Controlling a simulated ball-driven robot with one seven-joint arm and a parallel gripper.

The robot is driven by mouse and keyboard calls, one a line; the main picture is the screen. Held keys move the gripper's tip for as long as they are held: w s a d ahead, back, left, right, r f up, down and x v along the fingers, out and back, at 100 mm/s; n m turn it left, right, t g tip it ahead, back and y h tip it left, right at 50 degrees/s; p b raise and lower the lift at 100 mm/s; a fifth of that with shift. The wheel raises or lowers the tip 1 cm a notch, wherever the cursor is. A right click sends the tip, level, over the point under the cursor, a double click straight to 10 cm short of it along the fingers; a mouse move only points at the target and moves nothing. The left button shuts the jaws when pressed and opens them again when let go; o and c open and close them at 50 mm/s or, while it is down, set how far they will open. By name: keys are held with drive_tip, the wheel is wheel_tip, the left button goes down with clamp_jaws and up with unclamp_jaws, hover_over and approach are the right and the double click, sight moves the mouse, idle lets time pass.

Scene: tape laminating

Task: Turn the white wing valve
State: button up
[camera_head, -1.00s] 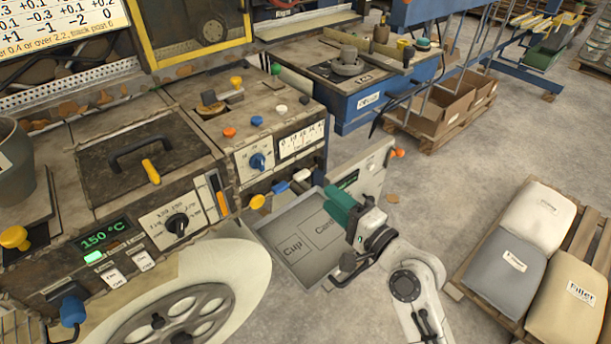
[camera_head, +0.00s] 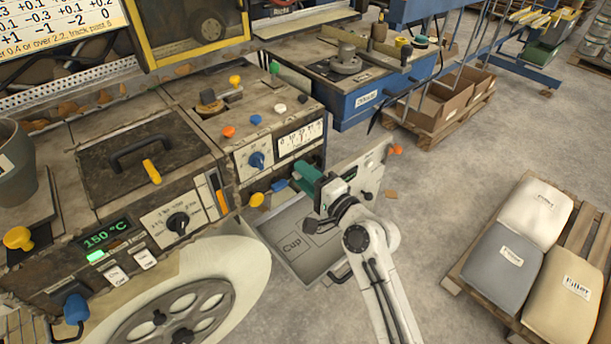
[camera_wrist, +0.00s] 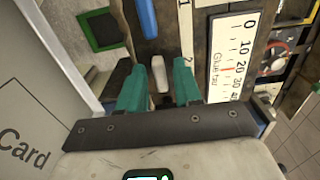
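The white wing valve (camera_wrist: 159,73) shows in the wrist view as a small pale handle on the machine's front panel. It appears between the two green fingers of my gripper (camera_wrist: 160,78), with a visible gap on each side. My gripper is open and nothing is held. In the head view my gripper (camera_head: 300,172) reaches the machine's front edge below the dial, and its green finger hides the white valve. The blue wing valve (camera_head: 280,185) shows just left of the fingers; in the wrist view it lies above the white one (camera_wrist: 147,18).
A yellow wing valve (camera_head: 257,200) is further left. The gauge strip (camera_wrist: 235,60) lies close beside the right finger in the wrist view. A raised panel with an orange knob (camera_head: 396,150) stands to the right.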

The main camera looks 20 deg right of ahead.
clamp_jaws()
drive_tip(key=shift+f+n+b, duration=0.15)
drive_tip(key=shift+n+b, duration=0.2)
drive_tip(key=shift+n, duration=0.05)
drive_tip(key=n+b, duration=1.3)
drive_tip(key=n, duration=0.3)
drive_tip(key=shift+n, duration=0.7)
drive_tip(key=shift+o, duration=0.6)
unclamp_jaws()
